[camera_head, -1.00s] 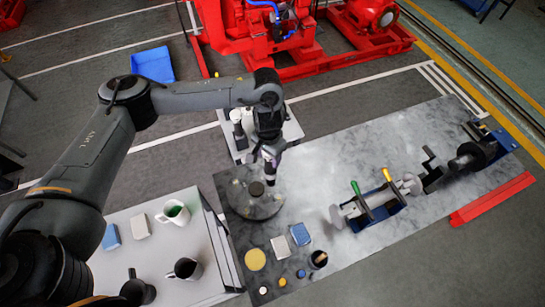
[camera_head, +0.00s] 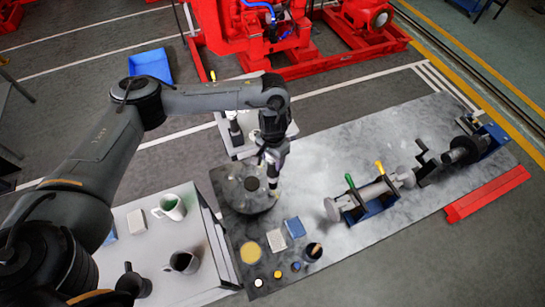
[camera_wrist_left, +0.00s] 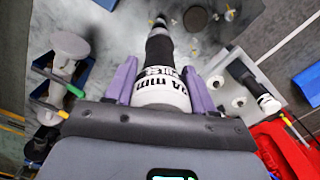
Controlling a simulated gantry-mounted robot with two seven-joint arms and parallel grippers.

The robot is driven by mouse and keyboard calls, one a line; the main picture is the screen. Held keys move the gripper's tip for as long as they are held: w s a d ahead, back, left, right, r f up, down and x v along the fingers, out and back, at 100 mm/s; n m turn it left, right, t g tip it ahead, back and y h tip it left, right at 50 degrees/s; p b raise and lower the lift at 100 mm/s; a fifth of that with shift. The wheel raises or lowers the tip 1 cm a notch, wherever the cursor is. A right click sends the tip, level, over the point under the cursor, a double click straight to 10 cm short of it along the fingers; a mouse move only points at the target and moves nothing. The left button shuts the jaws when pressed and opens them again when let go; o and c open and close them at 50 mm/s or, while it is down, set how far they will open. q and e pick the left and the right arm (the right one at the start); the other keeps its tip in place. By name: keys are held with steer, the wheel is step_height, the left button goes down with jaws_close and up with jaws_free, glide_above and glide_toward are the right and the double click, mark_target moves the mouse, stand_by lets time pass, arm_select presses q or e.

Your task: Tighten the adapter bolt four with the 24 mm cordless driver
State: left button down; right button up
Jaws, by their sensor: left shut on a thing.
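My left gripper (camera_head: 271,160) is above the near-left part of the grey bench, at the far right edge of a round dark adapter plate (camera_head: 234,196). In the left wrist view, its purple fingers (camera_wrist_left: 160,86) are shut on the white collar of the cordless driver (camera_wrist_left: 160,52), whose upside-down lettering reads 24 MM. The driver's dark narrow nose points away toward the bench. The adapter plate (camera_wrist_left: 215,8) shows at the top with a dark central hub (camera_wrist_left: 196,18) and small bolts around it. I cannot tell whether the nose touches a bolt. My right gripper is out of view.
A white tray (camera_wrist_left: 222,97) with another dark driver (camera_wrist_left: 243,78) stands behind the bench. A shaft in a blue stand (camera_head: 370,206) and a vise-like device (camera_head: 465,150) are to the right. Mugs stand on the left table (camera_head: 200,285). The red pumpset (camera_head: 240,40) is behind.

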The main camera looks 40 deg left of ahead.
arm_select(q)
steer(key=shift+r+p, duration=0.25)
steer(key=shift+p, duration=0.05)
steer(key=shift+f+b, duration=0.35)
steer(key=shift+f, duration=2.1)
steer(key=shift+p, duration=0.3)
steer(key=shift+w+p, duration=0.1)
steer(key=shift+p, duration=0.6)
steer(key=shift+f, duration=0.15)
steer(key=shift+f, duration=0.45)
steer(key=shift+r+p, duration=0.1)
steer(key=shift+p, duration=0.2)
steer(key=shift+r+p, duration=0.1)
steer(key=shift+p, duration=0.2)
